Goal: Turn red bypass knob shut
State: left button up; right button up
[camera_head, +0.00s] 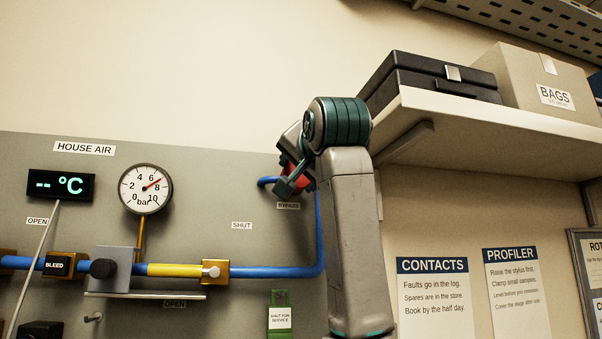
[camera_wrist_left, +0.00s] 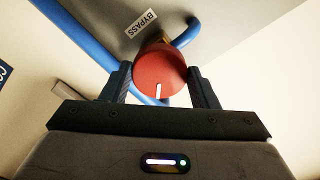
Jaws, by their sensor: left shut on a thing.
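The red bypass knob (camera_wrist_left: 152,72) sits between the two dark fingers of my left gripper (camera_wrist_left: 160,82) in the left wrist view. The gripper is shut on its sides. A white mark on the knob's face points toward the bottom of that view. In the head view, my left gripper (camera_head: 287,181) is at the BYPASS label (camera_head: 288,206) on the panel, and only a bit of red shows behind it. My arm hides part of the knob and pipe there. My right gripper is not in view.
A blue pipe (camera_head: 320,240) runs down beside my arm and left along the grey panel (camera_head: 220,180). A shelf (camera_head: 480,118) with a black case (camera_head: 430,78) and a box (camera_head: 540,85) juts out right.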

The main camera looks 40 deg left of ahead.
pick_arm(q)
jog(key=o, duration=0.9)
jog(key=shift+w, duration=0.1)
jog(key=m, duration=1.2)
jog(key=c, duration=1.1)
jog(key=n, duration=0.8)
jog(key=o, duration=1.3)
